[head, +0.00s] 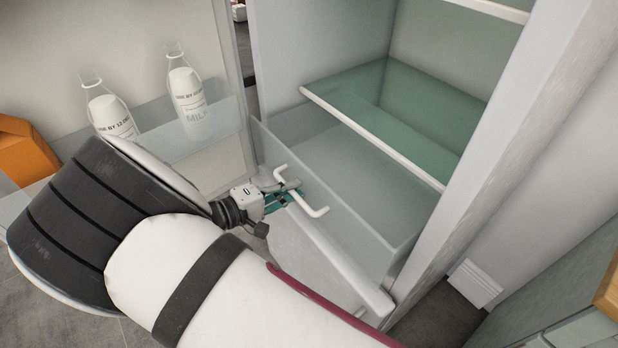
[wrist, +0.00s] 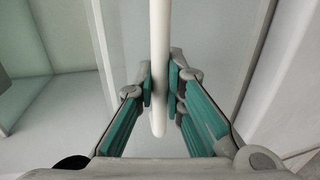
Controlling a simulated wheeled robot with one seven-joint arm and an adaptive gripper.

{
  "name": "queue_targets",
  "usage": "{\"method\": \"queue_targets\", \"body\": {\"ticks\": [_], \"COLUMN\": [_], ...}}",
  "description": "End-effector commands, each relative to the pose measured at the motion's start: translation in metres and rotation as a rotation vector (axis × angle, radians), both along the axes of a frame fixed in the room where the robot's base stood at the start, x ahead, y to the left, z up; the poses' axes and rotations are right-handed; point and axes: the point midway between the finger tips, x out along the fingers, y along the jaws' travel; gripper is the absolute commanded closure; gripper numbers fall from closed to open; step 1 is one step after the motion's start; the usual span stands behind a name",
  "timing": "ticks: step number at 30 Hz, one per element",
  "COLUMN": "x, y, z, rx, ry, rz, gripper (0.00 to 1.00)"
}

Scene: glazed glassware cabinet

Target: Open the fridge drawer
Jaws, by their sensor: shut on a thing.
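The fridge drawer (head: 345,262) is a clear bin with a pale front, low in the open fridge. It appears pulled out a little past the glass shelf above it. Its white bar handle (head: 312,207) stands off the front. My gripper (head: 287,192) is at the handle, with its teal-padded fingers around the bar. In the wrist view the handle (wrist: 159,60) runs upright between the two fingertips (wrist: 160,84), which are shut on it. My arm hides part of the drawer front in the head view.
The fridge door on the left has a clear shelf (head: 215,115) holding two milk bottles (head: 187,92) (head: 110,115) and an orange carton (head: 25,150). A green glass shelf (head: 385,110) is above the drawer. The fridge side wall (head: 510,150) rises at right.

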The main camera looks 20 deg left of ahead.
Motion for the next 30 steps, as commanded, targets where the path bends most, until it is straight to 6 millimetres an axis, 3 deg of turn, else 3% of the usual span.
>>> {"method": "queue_targets", "body": {"ticks": [6,16,17,19,30], "x": [-0.016,-0.018,-0.017,-0.017,-0.017], "y": [0.012,0.015,0.015,0.014,0.014], "z": [-0.001,-0.002,-0.002,-0.002,0.0], "rx": [0.003,0.007,0.007,0.007,0.002], "ry": [0.005,0.007,0.008,0.007,0.002], "rz": [0.004,0.009,0.009,0.009,0.003], "gripper": [1.0,1.0,0.82,0.69,0.69]}}
